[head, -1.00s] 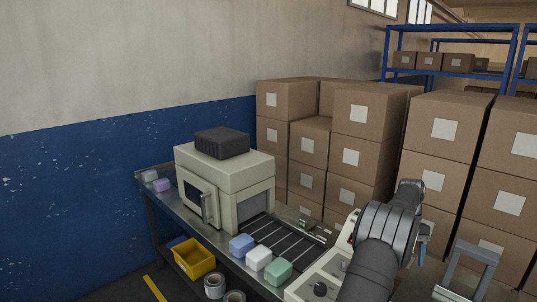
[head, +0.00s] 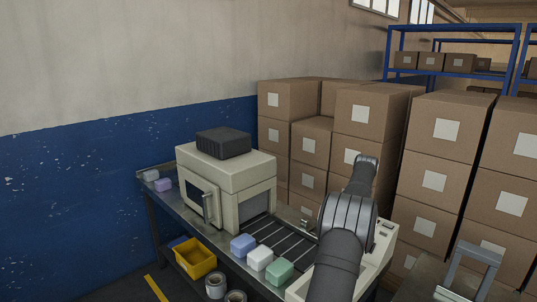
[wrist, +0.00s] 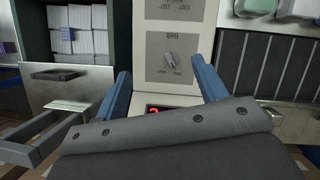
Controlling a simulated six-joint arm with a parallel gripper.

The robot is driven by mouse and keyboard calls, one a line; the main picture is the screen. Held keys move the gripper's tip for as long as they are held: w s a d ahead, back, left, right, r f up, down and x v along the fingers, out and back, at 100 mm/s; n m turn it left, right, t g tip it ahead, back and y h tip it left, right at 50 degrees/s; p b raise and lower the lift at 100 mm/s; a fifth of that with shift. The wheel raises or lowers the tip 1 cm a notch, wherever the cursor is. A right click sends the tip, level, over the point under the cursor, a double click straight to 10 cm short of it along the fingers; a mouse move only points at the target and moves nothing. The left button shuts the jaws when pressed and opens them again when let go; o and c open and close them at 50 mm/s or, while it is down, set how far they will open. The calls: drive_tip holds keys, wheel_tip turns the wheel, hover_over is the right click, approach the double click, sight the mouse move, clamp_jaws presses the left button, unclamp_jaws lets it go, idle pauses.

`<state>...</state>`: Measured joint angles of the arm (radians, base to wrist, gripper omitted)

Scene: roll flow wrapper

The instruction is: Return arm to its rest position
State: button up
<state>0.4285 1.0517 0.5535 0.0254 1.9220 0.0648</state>
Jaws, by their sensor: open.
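In the wrist view, the two blue fingers of my gripper (wrist: 161,90) stand wide apart with nothing held between them. Behind them is a pale control panel (wrist: 185,20) with a grey rotary knob (wrist: 170,61); a small red mark or light shows low between the fingers. I cannot tell the distance from the fingers to the panel. In the head view my dark arm rises at the lower right, over the control end of the machine, and my gripper is hidden.
The wrapper housing (head: 226,182) stands on a steel bench with a roller conveyor (head: 284,238). Blue, white and green blocks (head: 279,270) lie along its front edge. Stacked cartons (head: 365,113) stand close behind. An open drawer (wrist: 62,87) is left in the wrist view.

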drive_tip(key=a, duration=0.1)
drive_tip(key=a+f, duration=0.1)
drive_tip(key=a, duration=0.2)
drive_tip(key=shift+w+a+f, duration=0.1)
drive_tip(key=shift+w+f, duration=0.1)
drive_tip(key=shift+f, duration=0.15)
